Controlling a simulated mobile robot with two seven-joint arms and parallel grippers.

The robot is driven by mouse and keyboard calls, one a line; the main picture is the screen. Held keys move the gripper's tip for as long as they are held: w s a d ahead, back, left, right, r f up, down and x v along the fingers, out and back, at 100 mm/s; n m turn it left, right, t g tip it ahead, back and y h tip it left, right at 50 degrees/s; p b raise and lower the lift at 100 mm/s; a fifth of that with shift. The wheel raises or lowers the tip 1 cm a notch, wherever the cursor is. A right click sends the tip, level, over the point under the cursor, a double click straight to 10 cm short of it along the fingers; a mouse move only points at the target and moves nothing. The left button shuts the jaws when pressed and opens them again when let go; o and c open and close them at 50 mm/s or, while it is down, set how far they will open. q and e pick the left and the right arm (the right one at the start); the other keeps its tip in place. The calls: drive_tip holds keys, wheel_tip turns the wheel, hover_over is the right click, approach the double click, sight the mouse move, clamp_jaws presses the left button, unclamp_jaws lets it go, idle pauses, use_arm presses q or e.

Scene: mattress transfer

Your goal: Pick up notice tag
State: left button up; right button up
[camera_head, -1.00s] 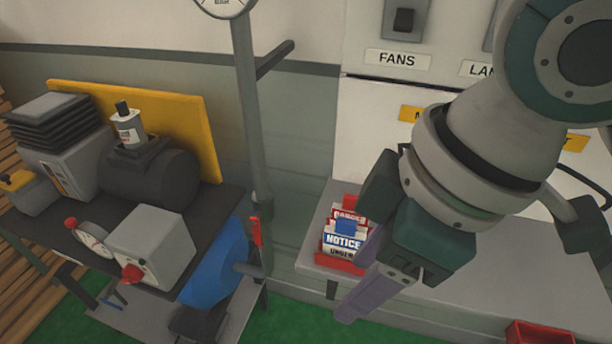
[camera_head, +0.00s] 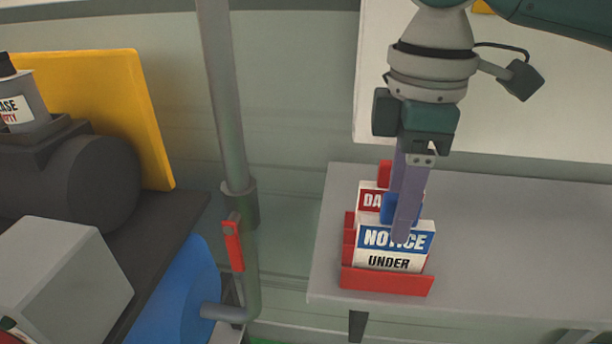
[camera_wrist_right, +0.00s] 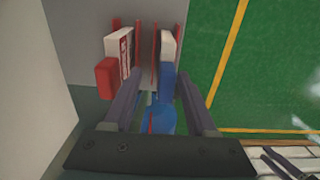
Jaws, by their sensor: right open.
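The notice tag (camera_head: 388,262) is white with a blue "NOTICE" band and stands upright in the front of a red rack (camera_head: 385,282). A blue tab (camera_head: 388,208) rises from it. My right gripper (camera_head: 404,228) is open, pointing down, and its fingers overlap the tag's upper part in the head view. In the right wrist view, the tag (camera_wrist_right: 168,45) and its blue tab (camera_wrist_right: 167,78) appear at the far ends of the open fingers (camera_wrist_right: 160,74), nearer the right finger. I cannot tell whether a finger touches it. My left gripper is not in view.
A red-and-white danger tag (camera_head: 370,198) with a red tab (camera_head: 385,172) stands behind the notice tag. The rack sits near the left end of a grey shelf (camera_head: 500,230), clear to the right. A grey post (camera_head: 222,100) and machinery stand to the left.

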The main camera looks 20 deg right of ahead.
sight(374, 249)
drive_tip(key=f, duration=0.4)
drive_tip(key=shift+s+a+f, duration=0.15)
drive_tip(key=shift+s+f, duration=0.2)
drive_tip(key=shift+s, duration=0.05)
drive_tip(key=shift+f, duration=0.4)
drive_tip(key=shift+w, duration=0.1)
clamp_jaws()
